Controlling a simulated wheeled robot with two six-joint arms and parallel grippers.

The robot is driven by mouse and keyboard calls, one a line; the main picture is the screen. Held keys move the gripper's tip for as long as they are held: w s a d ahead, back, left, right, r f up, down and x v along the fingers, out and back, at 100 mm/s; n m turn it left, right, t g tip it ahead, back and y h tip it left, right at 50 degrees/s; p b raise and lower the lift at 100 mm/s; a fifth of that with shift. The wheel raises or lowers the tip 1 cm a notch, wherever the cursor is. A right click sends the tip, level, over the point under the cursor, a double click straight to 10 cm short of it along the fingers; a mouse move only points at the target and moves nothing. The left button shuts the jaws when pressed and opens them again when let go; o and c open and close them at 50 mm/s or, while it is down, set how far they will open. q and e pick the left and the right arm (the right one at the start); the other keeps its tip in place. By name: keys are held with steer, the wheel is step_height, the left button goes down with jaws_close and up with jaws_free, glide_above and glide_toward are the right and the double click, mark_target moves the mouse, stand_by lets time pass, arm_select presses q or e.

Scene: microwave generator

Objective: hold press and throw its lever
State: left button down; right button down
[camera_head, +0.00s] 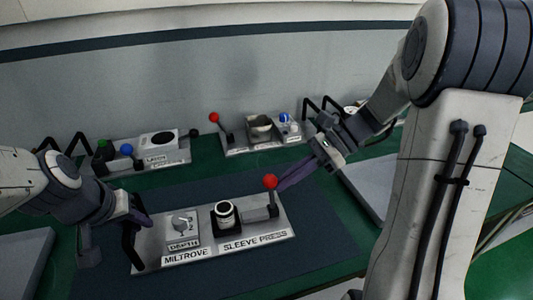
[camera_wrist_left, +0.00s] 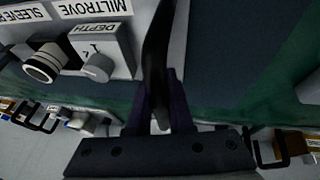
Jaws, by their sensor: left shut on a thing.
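The sleeve press (camera_head: 215,249) is a light panel lettered MILTROVE and SLEEVE PRESS, lying on the dark blue mat. It carries a DEPTH dial (camera_head: 182,225), a black and white sleeve holder (camera_head: 225,214) and a lever with a red ball knob (camera_head: 270,181) at its right. My left gripper (camera_head: 138,217) is shut on the black handle (camera_head: 129,246) at the press's left end; the handle (camera_wrist_left: 157,60) runs between its fingers in the left wrist view. My right gripper (camera_head: 288,179) has its purple fingers beside the red knob. Whether they touch it or are parted is unclear.
Behind the mat (camera_head: 325,251) stand a second panel (camera_head: 150,160) with a green and a blue knob, and a third panel (camera_head: 262,137) with a red-knobbed lever. Grey slabs lie at the left (camera_head: 25,262) and right (camera_head: 367,190). The mat in front of the press is clear.

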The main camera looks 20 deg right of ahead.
mark_target(269, 182)
arm_select(q)
steer(key=shift+s+f, duration=0.15)
steer(key=shift+f, duration=0.05)
arm_select(e)
steer(key=shift+a+f, duration=0.1)
steer(key=shift+a, duration=0.8)
steer(key=shift+a, duration=0.7)
arm_select(q)
steer(key=shift+d, duration=0.1)
arm_select(e)
steer(key=shift+a, duration=0.4)
arm_select(q)
steer(key=shift+f, duration=0.15)
arm_select(e)
steer(key=shift+d, duration=0.1)
